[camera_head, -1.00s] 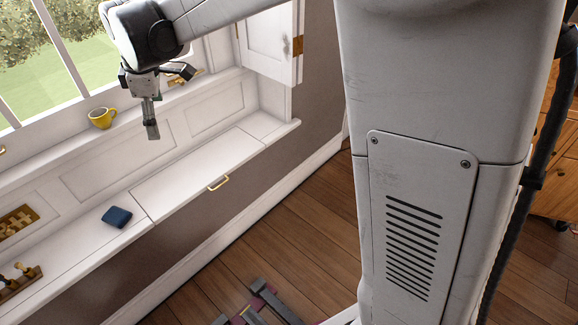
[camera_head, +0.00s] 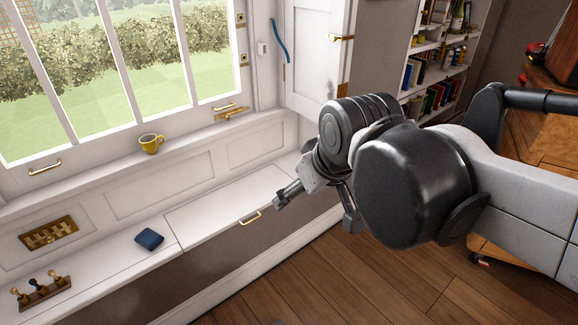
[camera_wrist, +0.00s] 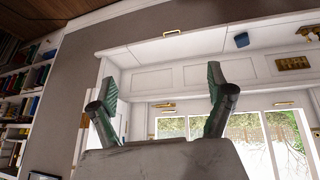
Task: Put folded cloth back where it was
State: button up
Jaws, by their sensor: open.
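The folded cloth, a small dark blue square (camera_head: 149,239), lies on the white window bench (camera_head: 205,212), left of the lid seam. It also shows in the upside-down wrist view (camera_wrist: 242,40). My gripper (camera_head: 316,210) is open and empty, in the air at the right end of the bench, well to the right of the cloth and apart from it. Its two green-padded fingers stand wide apart in the wrist view (camera_wrist: 160,82), with nothing between them.
The bench lid has a brass handle (camera_head: 250,218). A white cabinet door (camera_head: 322,55) and a filled bookcase (camera_head: 437,60) are at the right.

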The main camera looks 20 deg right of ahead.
jog(key=s+d+f+m, duration=0.2)
jog(key=s+f, duration=0.1)
jog(key=s, duration=0.1)
jog(key=shift+s+m+t, duration=0.3)
jog(key=shift+s+t, duration=0.1)
notch_tip(320, 180, up, 9)
jog(key=p, duration=0.9)
